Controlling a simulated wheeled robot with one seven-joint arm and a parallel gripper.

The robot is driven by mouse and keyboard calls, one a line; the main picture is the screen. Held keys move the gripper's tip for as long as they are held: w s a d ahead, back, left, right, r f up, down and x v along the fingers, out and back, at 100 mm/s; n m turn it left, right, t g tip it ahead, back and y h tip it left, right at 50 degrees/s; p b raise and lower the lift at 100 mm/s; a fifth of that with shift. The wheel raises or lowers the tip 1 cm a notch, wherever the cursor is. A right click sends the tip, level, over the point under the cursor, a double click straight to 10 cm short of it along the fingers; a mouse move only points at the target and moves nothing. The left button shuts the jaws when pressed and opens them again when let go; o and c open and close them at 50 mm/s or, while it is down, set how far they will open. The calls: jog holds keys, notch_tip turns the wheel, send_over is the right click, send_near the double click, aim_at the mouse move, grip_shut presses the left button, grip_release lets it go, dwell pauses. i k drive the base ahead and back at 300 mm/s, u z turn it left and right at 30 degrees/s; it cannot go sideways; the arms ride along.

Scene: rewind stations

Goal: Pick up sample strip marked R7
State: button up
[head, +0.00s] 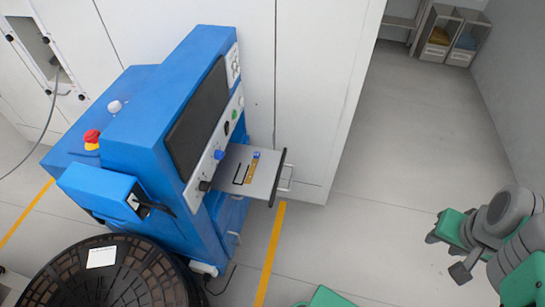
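A pull-out shelf (266,183) juts from the front of a blue machine (150,130). On it lies a narrow yellow-brown strip (251,172) with a small blue piece (256,155) at its far end. A thin black piece (239,174) lies just left of the strip. Any marking, such as R7, is too small to read, so I cannot tell whether this is the sample strip. My green and grey arm is folded at the right edge, over the floor and well apart from the shelf. I cannot make out my gripper's fingers or whether they hold anything.
A large dark reel (140,275) with a white label stands at the lower left, against the machine. White cabinets (310,90) stand behind. Storage bins (447,35) sit at the far right. Yellow lines (270,255) mark the floor. Grey floor right of the shelf is clear.

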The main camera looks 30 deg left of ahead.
aim_at(257, 156)
jog(key=i, duration=1.25)
jog(key=u, duration=3.6)
